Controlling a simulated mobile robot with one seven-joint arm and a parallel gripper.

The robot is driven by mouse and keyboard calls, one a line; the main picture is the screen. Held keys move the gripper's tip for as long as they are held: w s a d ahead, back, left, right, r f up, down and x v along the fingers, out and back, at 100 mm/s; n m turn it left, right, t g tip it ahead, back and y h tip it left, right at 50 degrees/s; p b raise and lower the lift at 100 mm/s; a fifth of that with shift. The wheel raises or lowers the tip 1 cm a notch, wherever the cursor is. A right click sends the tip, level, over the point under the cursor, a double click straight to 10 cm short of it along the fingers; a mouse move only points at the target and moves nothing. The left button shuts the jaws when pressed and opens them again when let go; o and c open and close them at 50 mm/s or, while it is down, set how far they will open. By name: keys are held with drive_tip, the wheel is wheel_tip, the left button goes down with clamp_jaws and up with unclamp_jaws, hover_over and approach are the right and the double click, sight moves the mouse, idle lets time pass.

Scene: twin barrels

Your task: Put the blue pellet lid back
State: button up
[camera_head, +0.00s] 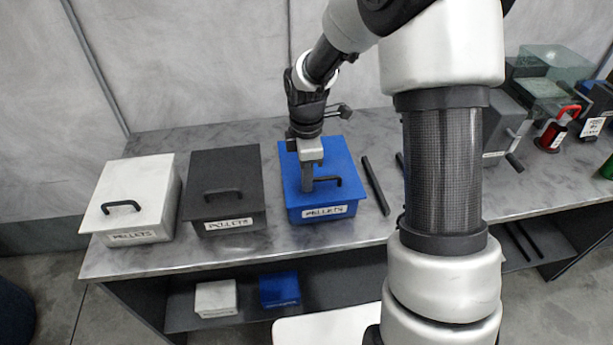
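The blue pellet box (322,214) stands on the grey bench with a white "PELLETS" label on its front. Its blue lid (342,159) lies on top and appears to cover the box. The lid has a black bar handle (328,181). My gripper (307,187) points down over the lid, with its fingers at the left end of the handle. From this view I cannot tell whether the fingers are closed around the handle or only beside it. Part of the lid is hidden behind my gripper.
A black pellet box (225,185) and a white pellet box (137,195) stand to the left, both lidded. A dark bar (375,185) lies right of the blue box. Small white (215,297) and blue (280,289) boxes sit on the lower shelf. Machines crowd the right end.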

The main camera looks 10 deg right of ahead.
drive_tip(key=o, duration=0.4)
drive_tip(key=shift+c, duration=0.2)
